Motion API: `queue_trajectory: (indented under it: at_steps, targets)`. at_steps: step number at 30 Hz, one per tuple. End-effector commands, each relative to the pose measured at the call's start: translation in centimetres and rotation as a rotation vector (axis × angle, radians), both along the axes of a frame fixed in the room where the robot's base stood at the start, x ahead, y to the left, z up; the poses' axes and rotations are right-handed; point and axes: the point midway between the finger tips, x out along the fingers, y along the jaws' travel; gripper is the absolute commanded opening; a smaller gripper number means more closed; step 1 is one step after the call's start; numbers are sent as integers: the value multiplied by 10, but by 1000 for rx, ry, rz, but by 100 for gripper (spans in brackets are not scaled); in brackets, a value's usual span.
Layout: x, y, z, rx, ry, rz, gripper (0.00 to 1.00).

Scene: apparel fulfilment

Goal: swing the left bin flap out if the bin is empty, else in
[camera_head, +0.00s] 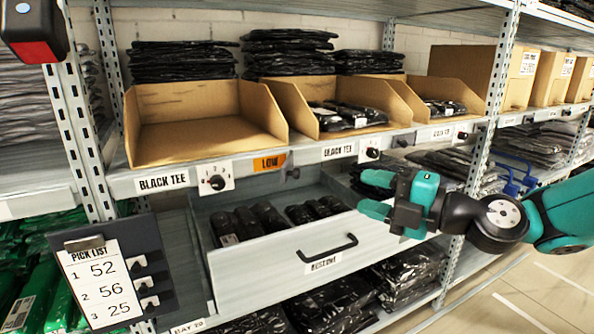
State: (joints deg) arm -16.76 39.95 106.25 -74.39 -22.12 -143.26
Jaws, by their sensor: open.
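The left cardboard bin (195,140) stands on the shelf above a "BLACK TEE" label, and its visible inside is empty. An orange flap (270,162) reading "LOW" shows at the shelf edge below this bin's right side, its face to the front. A small dark knob (292,173) sits just right of and below it. My gripper (374,194) is open and empty, pointing left, in front of the shelf and over the right part of the open drawer. It is apart from the flap, to its right.
An open drawer (240,275) with rolled black garments and a black handle juts out below the flap. A dial (217,183) is left of the flap. The middle bin (280,97) and right bin (400,92) hold black packs. A pick list (100,280) hangs front left.

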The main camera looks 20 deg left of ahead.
Motion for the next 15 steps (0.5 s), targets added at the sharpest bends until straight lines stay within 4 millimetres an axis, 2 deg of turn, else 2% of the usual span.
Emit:
queue_trajectory:
  at_steps: [6,15]
  targets:
    - [7,51,3,-1,-1,6,47]
    - [18,115,2,-1,0,5,47]
